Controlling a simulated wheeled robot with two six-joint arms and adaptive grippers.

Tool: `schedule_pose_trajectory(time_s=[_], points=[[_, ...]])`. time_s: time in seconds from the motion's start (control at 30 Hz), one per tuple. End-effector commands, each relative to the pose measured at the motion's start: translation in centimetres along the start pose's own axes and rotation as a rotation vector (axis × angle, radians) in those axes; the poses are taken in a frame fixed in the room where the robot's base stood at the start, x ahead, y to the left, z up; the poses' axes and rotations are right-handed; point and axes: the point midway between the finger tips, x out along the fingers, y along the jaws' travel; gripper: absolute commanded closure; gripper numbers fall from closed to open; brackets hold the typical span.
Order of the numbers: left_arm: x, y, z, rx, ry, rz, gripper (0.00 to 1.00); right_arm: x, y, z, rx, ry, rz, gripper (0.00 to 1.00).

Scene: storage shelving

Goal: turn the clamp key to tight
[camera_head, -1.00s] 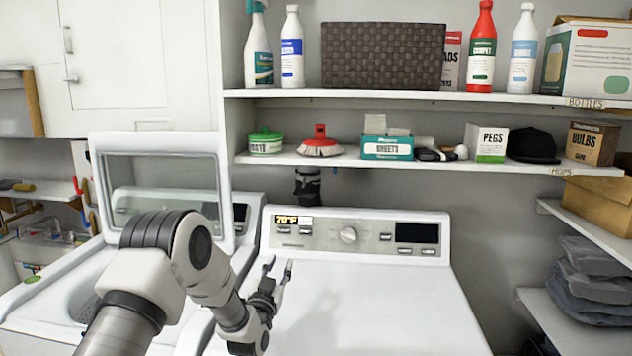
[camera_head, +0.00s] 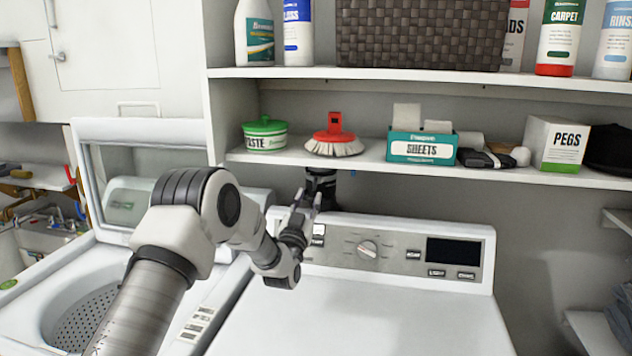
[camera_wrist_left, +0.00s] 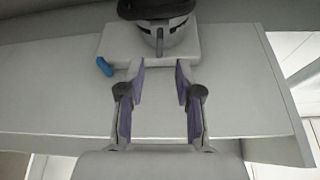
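A black, round-bodied fixture (camera_head: 321,178) hangs under the lower shelf, behind the dryer's control panel. In the left wrist view its dark top and pale body (camera_wrist_left: 170,35) are at the upper middle. A narrow grey upright bar, which looks like the clamp key (camera_wrist_left: 159,42), stands at its front. My left gripper (camera_head: 308,196) is in front of and just below the fixture. In the left wrist view the gripper (camera_wrist_left: 160,80) is open and empty, with the bar ahead of the gap between its fingers and apart from them. My right gripper is out of view.
A small blue piece (camera_wrist_left: 104,66) is beside the fixture. The lower shelf (camera_head: 400,174) runs above my gripper, carrying a green-lidded tub (camera_head: 265,136), a red brush (camera_head: 334,138) and a sheets box (camera_head: 422,146). The dryer panel (camera_head: 400,248) is close on the right; the dryer top is clear.

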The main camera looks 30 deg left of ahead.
Motion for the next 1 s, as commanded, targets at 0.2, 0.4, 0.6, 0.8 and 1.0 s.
schedule_pose_trajectory(time_s=[0.2,0.4,0.6,0.8,1.0], points=[[4.3,0.0,-0.3,0.001,0.001,0.001,0.66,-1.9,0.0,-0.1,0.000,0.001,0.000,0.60],[5.6,0.1,-0.1,0.000,0.001,0.001,0.66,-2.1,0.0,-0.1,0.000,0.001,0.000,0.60],[5.5,0.1,0.0,0.000,0.000,0.001,0.76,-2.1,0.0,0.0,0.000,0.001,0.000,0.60],[5.5,0.0,0.0,0.000,0.000,0.001,1.00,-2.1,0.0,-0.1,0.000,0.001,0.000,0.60],[5.5,0.0,0.0,0.006,-0.001,0.003,1.00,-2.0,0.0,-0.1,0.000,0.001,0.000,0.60]])
